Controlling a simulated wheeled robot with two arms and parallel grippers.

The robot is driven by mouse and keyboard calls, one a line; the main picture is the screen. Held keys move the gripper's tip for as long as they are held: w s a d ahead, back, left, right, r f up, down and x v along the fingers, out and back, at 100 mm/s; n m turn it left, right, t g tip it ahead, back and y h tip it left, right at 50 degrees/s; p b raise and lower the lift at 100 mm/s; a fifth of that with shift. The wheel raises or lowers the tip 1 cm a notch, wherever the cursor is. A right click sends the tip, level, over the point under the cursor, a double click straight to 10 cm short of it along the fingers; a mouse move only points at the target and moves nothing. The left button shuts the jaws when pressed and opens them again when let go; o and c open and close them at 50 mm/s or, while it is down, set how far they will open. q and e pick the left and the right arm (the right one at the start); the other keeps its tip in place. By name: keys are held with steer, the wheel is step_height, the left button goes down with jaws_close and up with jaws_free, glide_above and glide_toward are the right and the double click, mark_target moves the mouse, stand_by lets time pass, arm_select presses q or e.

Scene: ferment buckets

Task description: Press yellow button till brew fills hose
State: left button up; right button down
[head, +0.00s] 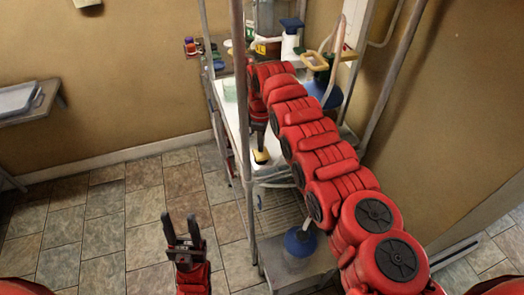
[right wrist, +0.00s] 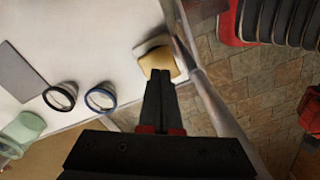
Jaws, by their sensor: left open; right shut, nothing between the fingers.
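The yellow button (head: 261,156) sits on a pale base at the near edge of the white shelf. It also shows in the right wrist view (right wrist: 158,64). My right gripper (head: 260,140) is shut and empty, pointing down just above the button. In the right wrist view its fingertips (right wrist: 160,76) overlap the button's lower edge; I cannot tell whether they touch. A pale hose (head: 338,45) loops at the back right of the shelf; I cannot see whether liquid is in it. My left gripper (head: 183,232) is open and empty above the tiled floor, away from the shelf.
A metal post (head: 241,120) of the rack stands close beside my right gripper. Bottles and containers, including a white one with a blue top (head: 290,42), crowd the shelf's back. A blue-topped vessel (head: 300,241) stands on the lower shelf. The floor at left is clear.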

steer(key=shift+f, duration=0.15)
steer(key=shift+f+b, duration=1.35)
steer(key=shift+f, duration=0.15)
steer(key=shift+r, duration=0.2)
steer(key=shift+r+p, duration=0.75)
steer(key=shift+r, duration=0.65)
steer(key=shift+f, duration=0.15)
